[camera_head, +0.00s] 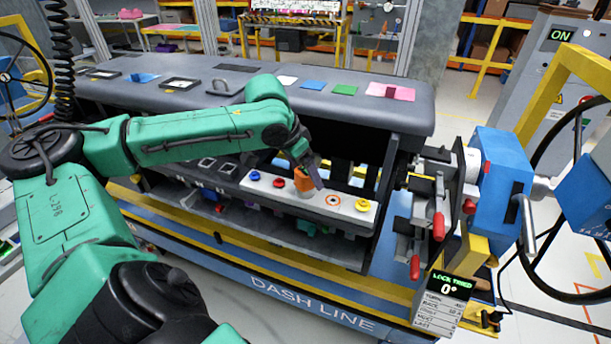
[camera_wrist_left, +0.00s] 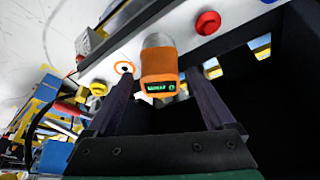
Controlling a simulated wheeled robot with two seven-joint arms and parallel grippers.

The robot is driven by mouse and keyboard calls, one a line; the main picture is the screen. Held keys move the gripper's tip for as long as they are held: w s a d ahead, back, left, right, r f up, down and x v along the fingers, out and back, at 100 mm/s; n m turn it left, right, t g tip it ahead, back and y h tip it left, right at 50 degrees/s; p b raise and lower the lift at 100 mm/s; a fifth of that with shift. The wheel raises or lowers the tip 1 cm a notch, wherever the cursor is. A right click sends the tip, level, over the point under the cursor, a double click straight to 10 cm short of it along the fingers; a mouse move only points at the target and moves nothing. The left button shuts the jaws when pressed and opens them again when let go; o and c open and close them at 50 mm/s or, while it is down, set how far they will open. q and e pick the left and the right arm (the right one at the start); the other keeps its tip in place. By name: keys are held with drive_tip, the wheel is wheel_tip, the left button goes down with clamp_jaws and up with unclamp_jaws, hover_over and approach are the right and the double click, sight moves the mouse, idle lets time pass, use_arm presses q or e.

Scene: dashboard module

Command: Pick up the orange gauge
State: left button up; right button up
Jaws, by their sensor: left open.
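The orange gauge (camera_head: 302,186) stands on a white panel strip (camera_head: 262,185) in the dashboard module in the head view. In the left wrist view the gauge (camera_wrist_left: 159,66) has a grey cylindrical part and an orange body with a small green-lit display. My left gripper (camera_head: 309,172) is at the gauge, reaching in from above. In the left wrist view its two dark fingers are apart, one on each side of the gauge; I cannot tell whether they touch it. My right gripper is not in view.
Red button (camera_head: 279,183), blue button (camera_head: 255,175) and yellow button (camera_head: 362,204) sit on the strip, with an orange ring target (camera_head: 333,200) beside the gauge. The grey dashboard top (camera_head: 400,100) overhangs behind. A clamp with red handles (camera_head: 438,226) stands at the right.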

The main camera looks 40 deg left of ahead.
use_arm(q)
drive_tip(key=c, duration=0.5)
clamp_jaws()
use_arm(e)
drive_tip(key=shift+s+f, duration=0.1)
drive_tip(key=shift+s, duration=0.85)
